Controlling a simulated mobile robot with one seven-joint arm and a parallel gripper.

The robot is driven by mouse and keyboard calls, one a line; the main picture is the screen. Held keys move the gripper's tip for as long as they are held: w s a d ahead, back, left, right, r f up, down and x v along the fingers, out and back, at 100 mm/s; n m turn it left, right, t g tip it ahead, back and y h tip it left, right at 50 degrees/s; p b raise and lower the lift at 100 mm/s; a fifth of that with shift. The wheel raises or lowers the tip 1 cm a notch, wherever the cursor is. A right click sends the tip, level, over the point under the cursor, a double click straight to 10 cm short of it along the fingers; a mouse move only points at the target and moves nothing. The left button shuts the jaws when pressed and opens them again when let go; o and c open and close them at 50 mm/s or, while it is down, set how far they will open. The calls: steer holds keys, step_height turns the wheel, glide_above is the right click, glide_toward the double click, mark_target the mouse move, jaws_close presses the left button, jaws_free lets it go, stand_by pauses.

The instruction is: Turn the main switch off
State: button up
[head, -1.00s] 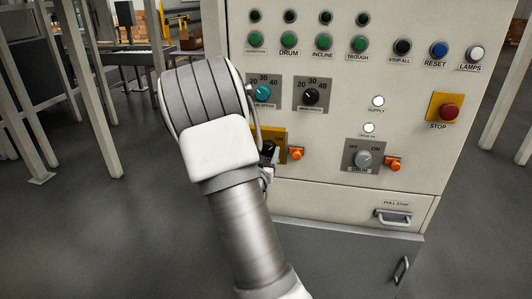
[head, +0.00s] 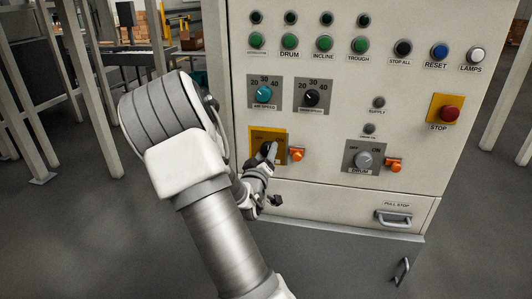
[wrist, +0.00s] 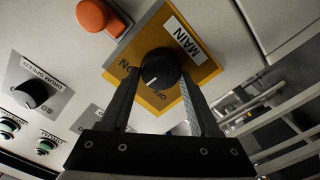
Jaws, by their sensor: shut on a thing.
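The main switch is a black round knob (wrist: 160,67) on a yellow plate labelled MAIN (wrist: 197,62) in the wrist view. The yellow plate (head: 262,134) also shows in the head view, low on the left of the cabinet front. My gripper (wrist: 160,76) has one finger on each side of the knob and is shut on it. In the head view my gripper (head: 269,153) covers part of the knob and plate.
An orange lock tab (head: 297,155) sits right of the main plate. The DRUM switch (head: 363,159) is farther right, the red STOP button (head: 449,112) above it. The SUPPLY lamp (head: 379,102) and the lamp below it (head: 369,128) are dark.

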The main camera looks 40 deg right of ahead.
steer(key=n+p, duration=0.1)
steer(key=n, duration=0.4)
steer(key=shift+w+n+p, duration=0.1)
steer(key=shift+n+p, duration=0.2)
steer(key=shift+p, duration=0.05)
steer(key=shift+f+n+p, duration=0.1)
steer(key=shift+n+p, duration=0.6)
steer(key=shift+n, duration=1.4)
steer(key=o, duration=1.4)
steer(key=shift+c, duration=0.2)
steer(key=shift+f, duration=0.1)
steer(key=p+v, duration=0.8)
steer(key=v, duration=0.9)
steer(key=shift+a, duration=0.25)
